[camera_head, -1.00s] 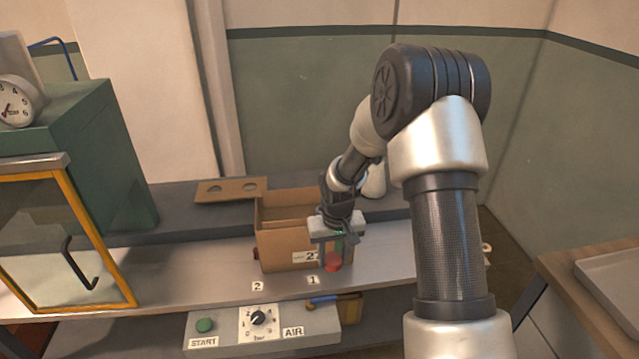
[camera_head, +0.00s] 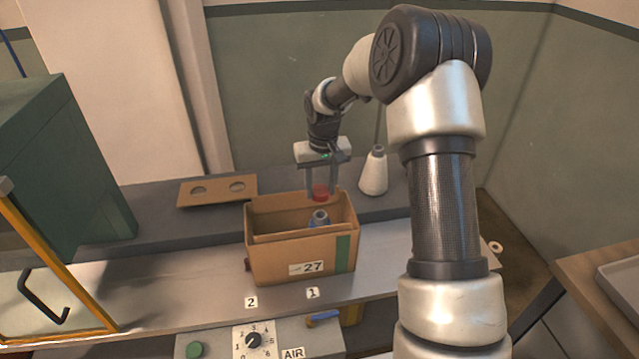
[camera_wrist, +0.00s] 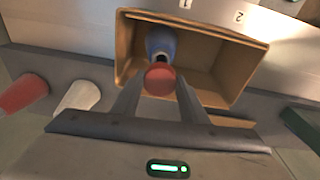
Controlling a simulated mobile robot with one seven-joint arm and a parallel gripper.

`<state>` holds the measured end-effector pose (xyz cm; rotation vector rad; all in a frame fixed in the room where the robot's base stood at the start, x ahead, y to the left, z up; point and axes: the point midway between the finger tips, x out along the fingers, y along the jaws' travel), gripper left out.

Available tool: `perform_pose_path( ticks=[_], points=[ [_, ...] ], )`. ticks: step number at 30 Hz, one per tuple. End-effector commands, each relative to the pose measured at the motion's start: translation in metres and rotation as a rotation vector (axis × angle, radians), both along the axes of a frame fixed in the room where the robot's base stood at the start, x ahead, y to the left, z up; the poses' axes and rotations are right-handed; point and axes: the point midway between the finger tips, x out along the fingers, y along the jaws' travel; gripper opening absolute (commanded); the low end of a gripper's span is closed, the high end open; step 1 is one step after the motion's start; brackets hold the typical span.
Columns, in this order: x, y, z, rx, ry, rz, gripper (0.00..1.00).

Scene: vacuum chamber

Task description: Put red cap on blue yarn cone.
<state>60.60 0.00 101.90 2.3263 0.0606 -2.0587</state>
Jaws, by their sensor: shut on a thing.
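My gripper (camera_head: 321,192) is shut on the red cap (camera_head: 320,194) and holds it above the cardboard box (camera_head: 300,262). In the wrist view the red cap (camera_wrist: 159,79) sits between the two fingers. The blue yarn cone (camera_head: 319,219) stands inside the box, with its grey tip showing just below the cap. In the wrist view the blue cone (camera_wrist: 161,42) is partly covered by the cap. The cap and the cone tip appear apart in the head view. The cone's lower part is hidden by the box wall.
A white cone (camera_head: 374,172) stands on the grey ledge behind the box, to the right. The wrist view also shows a red object (camera_wrist: 24,94) beside the white cone (camera_wrist: 78,97).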

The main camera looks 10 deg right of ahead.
Motion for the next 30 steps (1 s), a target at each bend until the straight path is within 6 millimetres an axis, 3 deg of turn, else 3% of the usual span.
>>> perform_pose_path(
  ticks=[11,30],
  points=[
    [-0.001,0.000,-0.007,0.000,-0.001,0.002,0.18],
    [-0.001,0.000,-0.057,0.000,-0.001,0.002,0.18]
  ],
)
